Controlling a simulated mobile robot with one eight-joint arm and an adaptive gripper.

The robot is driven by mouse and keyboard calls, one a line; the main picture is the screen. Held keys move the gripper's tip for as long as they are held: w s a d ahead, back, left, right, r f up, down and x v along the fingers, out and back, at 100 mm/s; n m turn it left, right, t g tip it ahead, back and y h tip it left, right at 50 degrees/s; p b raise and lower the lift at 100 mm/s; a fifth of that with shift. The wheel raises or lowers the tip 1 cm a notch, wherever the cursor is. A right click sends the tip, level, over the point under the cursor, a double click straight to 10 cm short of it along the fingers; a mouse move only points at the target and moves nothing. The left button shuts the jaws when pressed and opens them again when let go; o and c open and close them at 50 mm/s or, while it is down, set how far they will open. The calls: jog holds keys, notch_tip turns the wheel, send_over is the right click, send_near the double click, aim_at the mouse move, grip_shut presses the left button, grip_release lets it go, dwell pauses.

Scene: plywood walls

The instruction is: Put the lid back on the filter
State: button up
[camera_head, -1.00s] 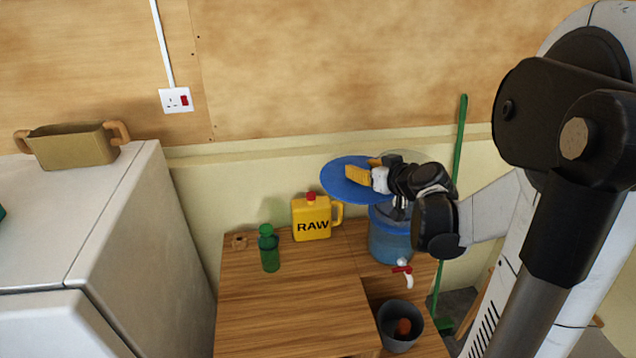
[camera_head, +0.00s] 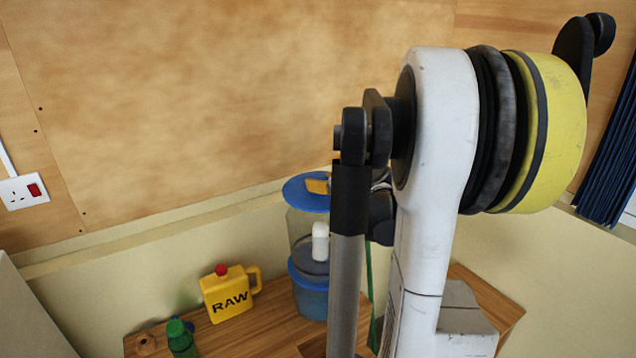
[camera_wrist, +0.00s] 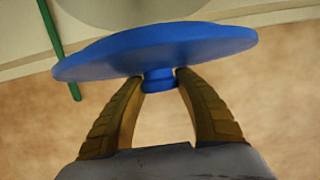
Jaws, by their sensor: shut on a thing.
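The blue round lid (camera_head: 303,194) is held by its knob in my gripper (camera_wrist: 161,80). In the wrist view the lid (camera_wrist: 155,50) spans the picture, with yellow-brown fingers closed on both sides of the knob (camera_wrist: 158,84). In the head view the lid is at the top of the filter's clear upper chamber (camera_head: 299,226), roughly level. I cannot tell whether it rests on the rim or hovers just above. A white filter element (camera_head: 320,242) shows inside, above the blue lower container (camera_head: 311,296). My arm hides the filter's right side.
A yellow RAW jug (camera_head: 228,296) with a red cap stands left of the filter on the wooden table (camera_head: 270,322). A green bottle (camera_head: 181,340) is at the front left. A green pole (camera_head: 370,290) stands behind my arm. The plywood wall (camera_head: 200,100) is close behind.

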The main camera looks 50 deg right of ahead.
jog(key=shift+f+b, duration=3.45)
jog(key=shift+f, duration=0.55)
jog(key=shift+f, duration=0.15)
jog(key=o, duration=1.4)
jog(key=v, duration=1.2)
